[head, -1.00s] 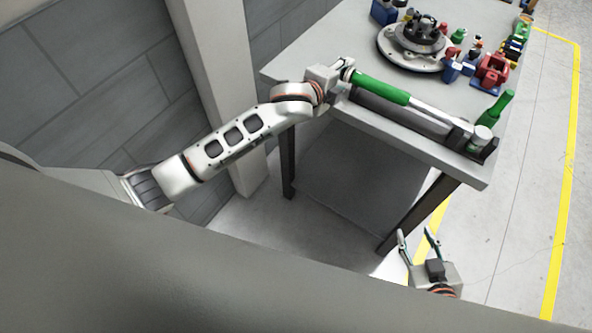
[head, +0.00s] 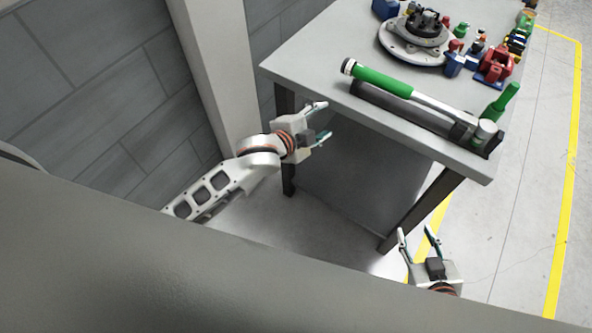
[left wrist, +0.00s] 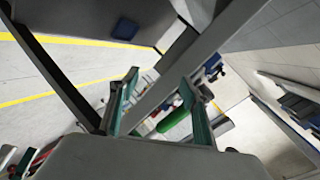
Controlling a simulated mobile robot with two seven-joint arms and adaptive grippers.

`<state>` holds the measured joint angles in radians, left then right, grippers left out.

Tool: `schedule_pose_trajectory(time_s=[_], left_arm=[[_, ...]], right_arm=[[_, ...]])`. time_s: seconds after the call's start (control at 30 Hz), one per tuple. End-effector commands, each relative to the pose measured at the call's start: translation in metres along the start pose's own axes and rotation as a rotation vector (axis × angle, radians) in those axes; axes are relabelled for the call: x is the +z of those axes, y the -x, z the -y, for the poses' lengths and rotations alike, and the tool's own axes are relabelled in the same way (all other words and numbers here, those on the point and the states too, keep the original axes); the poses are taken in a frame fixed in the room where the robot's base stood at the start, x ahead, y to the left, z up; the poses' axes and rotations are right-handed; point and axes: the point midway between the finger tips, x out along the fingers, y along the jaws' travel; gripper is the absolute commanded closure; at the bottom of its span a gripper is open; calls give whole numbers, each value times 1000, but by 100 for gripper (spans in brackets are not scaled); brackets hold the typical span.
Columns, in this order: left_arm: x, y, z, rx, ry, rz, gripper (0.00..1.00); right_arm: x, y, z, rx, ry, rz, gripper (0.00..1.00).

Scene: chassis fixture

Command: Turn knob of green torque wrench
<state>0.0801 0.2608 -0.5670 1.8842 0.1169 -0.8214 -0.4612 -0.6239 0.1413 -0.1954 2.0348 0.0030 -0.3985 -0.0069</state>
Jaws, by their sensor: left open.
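The green torque wrench (head: 383,82) lies along the table's near edge in the head view, in a dark cradle (head: 385,101). My right gripper (head: 416,231) is open and empty, low in front of the table.
The grey table (head: 310,62) carries a round flanged part (head: 413,45), a red block (head: 494,65) and several small parts at the back right. An upright green handle (head: 502,102) stands by the wrench head. A pillar (head: 210,70) rises left of the table.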

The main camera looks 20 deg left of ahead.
Motion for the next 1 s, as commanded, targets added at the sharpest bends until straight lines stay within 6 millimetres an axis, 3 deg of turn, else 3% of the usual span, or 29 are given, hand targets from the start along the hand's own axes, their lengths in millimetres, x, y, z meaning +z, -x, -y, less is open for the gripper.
schedule_pose_trajectory(time_s=[0.6,1.0], left_arm=[[52,33,-96,34,378,36,53],[70,48,-125,36,502,57,53]], right_arm=[[16,-9,4,0,0,1,60],[21,-12,5,-1,0,2,60]])
